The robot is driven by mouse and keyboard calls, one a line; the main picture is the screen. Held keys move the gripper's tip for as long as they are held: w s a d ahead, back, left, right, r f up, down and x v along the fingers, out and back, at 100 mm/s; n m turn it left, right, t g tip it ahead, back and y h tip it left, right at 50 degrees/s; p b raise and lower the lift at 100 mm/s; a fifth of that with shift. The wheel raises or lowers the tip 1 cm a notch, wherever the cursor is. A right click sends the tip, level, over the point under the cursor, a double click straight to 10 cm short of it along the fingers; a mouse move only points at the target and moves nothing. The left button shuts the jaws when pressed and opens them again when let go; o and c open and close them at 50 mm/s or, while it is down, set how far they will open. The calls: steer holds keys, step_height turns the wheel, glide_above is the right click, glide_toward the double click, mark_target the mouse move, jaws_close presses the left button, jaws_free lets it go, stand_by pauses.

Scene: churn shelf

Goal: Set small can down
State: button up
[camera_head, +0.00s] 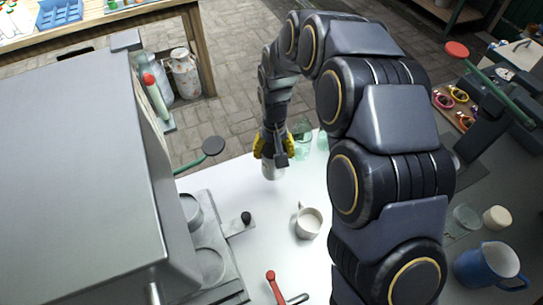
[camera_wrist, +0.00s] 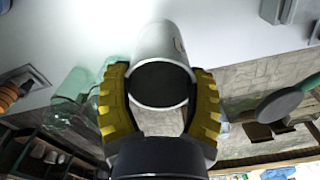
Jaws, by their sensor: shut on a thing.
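My gripper (camera_head: 272,148) has yellow fingers and is shut on a small can (camera_head: 273,171), a pale metallic cylinder. In the head view the can hangs below the fingers near the far edge of the white counter (camera_head: 262,222). In the wrist view the fingers of my gripper (camera_wrist: 160,98) press on both sides of the can (camera_wrist: 166,42), whose dark round end faces the camera. I cannot tell whether the can's bottom touches the counter.
A white mug (camera_head: 309,223) stands on the counter nearer the camera. Greenish glasses (camera_head: 303,141) stand right of my gripper. A large grey machine (camera_head: 80,180) fills the left. A blue mug (camera_head: 487,267) is at lower right. The counter between can and white mug is clear.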

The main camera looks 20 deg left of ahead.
mark_target(272, 151)
steer(key=shift+w+a+f, duration=0.3)
steer(key=shift+w+f, duration=0.1)
steer(key=shift+f, duration=0.2)
steer(key=shift+w+a+f, duration=0.25)
steer(key=shift+w+f, duration=0.15)
steer(key=shift+f, duration=0.2)
steer(key=shift+w+a+f, duration=0.1)
steer(key=shift+f, duration=1.5)
steer(key=shift+f, duration=0.1)
steer(key=o, duration=1.1)
step_height(272, 151, up, 12)
steer(key=shift+r, duration=0.15)
